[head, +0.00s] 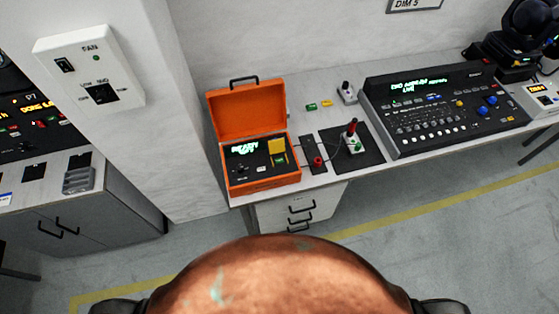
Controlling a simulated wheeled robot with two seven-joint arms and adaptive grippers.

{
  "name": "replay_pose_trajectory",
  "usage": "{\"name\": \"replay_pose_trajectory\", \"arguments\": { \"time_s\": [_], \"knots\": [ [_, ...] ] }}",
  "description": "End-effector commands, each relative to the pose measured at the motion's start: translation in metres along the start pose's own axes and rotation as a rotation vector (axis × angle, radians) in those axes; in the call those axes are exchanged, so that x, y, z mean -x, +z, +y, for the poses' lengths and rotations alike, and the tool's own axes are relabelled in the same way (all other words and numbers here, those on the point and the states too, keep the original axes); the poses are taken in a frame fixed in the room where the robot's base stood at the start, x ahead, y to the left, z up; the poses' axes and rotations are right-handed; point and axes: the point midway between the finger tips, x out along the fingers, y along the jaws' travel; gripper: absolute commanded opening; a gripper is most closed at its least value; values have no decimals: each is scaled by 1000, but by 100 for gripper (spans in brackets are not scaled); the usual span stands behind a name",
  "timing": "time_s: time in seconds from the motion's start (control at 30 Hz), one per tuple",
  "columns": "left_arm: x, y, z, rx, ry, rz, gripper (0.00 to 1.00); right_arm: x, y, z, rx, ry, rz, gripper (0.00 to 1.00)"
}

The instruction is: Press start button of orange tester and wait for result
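The orange tester (261,185) is an open case on the left end of the bench, with its lid (247,110) tilted up at the back. Its black panel has a lit display (244,149) that seems to read READY on its top line; the lower line is too small to read. I cannot tell for sure which part is the start button. Neither of my grippers is in view.
Right of the tester are a small dark plate with a red knob (318,161), a dark mat with a red-topped piece (352,130), and a large console (420,110). A wall column with a FAN switch plate (90,65) stands left. Floor in front is open.

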Motion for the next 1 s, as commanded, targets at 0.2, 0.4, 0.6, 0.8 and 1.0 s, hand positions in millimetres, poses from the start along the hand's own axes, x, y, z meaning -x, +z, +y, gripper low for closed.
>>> {"name": "replay_pose_trajectory", "arguments": {
  "time_s": [0.2, 0.4, 0.6, 0.8, 1.0],
  "knots": [
    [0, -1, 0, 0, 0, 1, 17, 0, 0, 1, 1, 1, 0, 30],
    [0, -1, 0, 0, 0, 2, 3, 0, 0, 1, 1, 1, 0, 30],
    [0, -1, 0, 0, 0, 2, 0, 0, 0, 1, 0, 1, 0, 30],
    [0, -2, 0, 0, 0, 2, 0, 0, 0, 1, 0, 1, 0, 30],
    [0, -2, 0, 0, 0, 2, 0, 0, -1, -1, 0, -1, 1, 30]
  ]
}}
